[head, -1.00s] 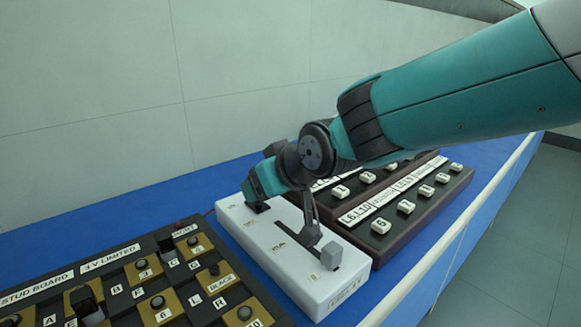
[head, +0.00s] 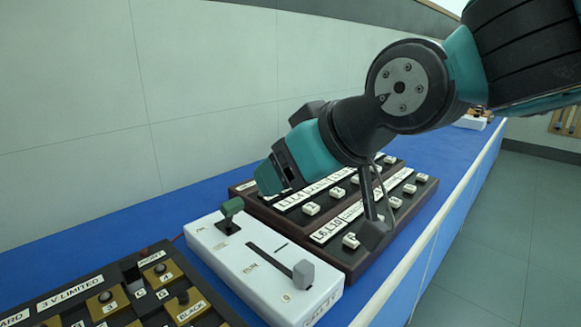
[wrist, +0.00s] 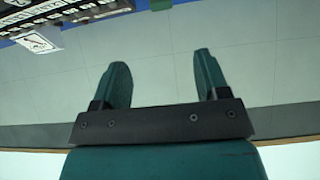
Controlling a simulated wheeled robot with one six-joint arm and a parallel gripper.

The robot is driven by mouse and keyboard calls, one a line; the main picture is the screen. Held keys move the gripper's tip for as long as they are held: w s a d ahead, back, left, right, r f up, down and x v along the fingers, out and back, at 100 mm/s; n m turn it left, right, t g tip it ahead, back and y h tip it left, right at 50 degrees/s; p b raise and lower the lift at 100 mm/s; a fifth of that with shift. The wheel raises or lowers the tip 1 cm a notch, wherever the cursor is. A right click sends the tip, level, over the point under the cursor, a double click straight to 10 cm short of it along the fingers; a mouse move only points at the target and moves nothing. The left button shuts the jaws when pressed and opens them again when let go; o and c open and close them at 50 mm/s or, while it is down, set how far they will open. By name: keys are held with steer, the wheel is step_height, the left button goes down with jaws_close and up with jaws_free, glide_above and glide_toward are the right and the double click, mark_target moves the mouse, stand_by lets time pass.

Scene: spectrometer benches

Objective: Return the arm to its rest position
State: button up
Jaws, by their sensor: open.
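My arm comes in from the upper right in the head view. My gripper (head: 268,178) points down and left, above the boards and behind the white switch box (head: 255,283). In the wrist view my gripper (wrist: 162,70) has its two teal fingers well apart, with nothing between them. My gripper appears clear of both. Part of the labelled key boards is hidden behind my wrist.
A dark stud board (head: 95,305) lies at the lower left. Dark key boards (head: 345,262) with white keys stand just beyond the white box. The blue bench (head: 440,170) runs along a pale wall (head: 90,120). Open floor (head: 510,240) lies to the right.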

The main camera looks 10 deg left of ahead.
steer(key=s+d+f+m+g+h, duration=0.1)
steer(key=s+d+f+g, duration=0.1)
steer(key=s+d+f, duration=0.4)
steer(key=s+d+f+m+g+h, duration=0.15)
steer(key=s+d, duration=0.25)
steer(key=d, duration=0.5)
steer(key=s+d+f+m+g+h, duration=0.2)
steer(key=s+d+f, duration=0.1)
steer(key=s+d, duration=0.3)
step_height(320, 180, up, 13)
steer(key=w+p, duration=0.1)
steer(key=p, duration=1.2)
steer(key=shift+w+d, duration=0.2)
steer(key=shift+w, duration=0.2)
steer(key=shift+f, duration=0.1)
